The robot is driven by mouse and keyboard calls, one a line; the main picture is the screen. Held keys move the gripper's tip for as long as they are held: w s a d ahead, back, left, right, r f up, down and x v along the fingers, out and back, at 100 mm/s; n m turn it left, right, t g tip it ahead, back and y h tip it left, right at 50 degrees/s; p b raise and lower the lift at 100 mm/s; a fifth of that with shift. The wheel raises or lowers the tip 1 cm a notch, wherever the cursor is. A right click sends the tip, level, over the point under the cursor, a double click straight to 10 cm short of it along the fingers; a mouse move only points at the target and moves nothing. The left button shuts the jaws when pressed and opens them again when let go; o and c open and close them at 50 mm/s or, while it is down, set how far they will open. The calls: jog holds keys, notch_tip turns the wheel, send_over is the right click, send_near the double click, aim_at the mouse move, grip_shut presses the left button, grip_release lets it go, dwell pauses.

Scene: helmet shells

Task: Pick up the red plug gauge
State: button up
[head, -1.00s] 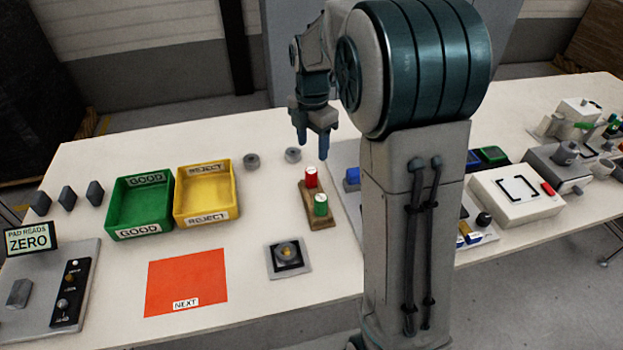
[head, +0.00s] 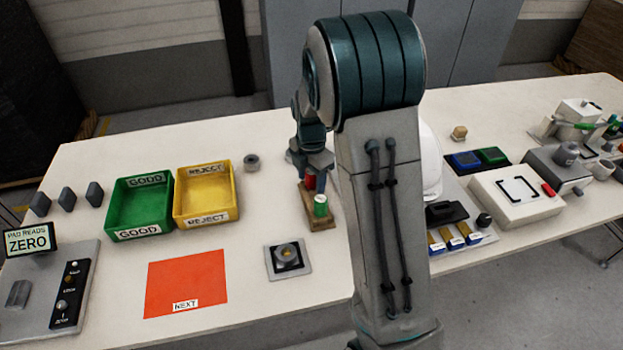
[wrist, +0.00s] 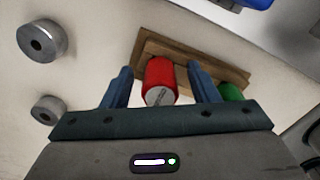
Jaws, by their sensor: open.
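The red plug gauge (wrist: 160,80) stands on a wooden stand (head: 322,221) beside a green plug gauge (head: 320,206). In the head view the red gauge (head: 310,183) is partly hidden by my gripper (head: 315,178). In the wrist view my gripper (wrist: 160,84) is open, with one blue finger on each side of the red gauge. I cannot tell whether either finger touches it. The green gauge also shows in the wrist view (wrist: 230,93), just outside the right finger.
A yellow REJECT bin (head: 206,218) and a green GOOD bin (head: 138,232) stand to the left. A grey ring (head: 251,162) lies behind. A block with a brass-centred nut (head: 287,256) sits in front. An orange NEXT mat (head: 186,280) is empty.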

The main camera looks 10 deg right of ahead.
jog(key=shift+c, duration=0.3)
jog(key=c, duration=0.9)
jog(key=shift+o, duration=0.2)
jog(key=shift+r, duration=0.1)
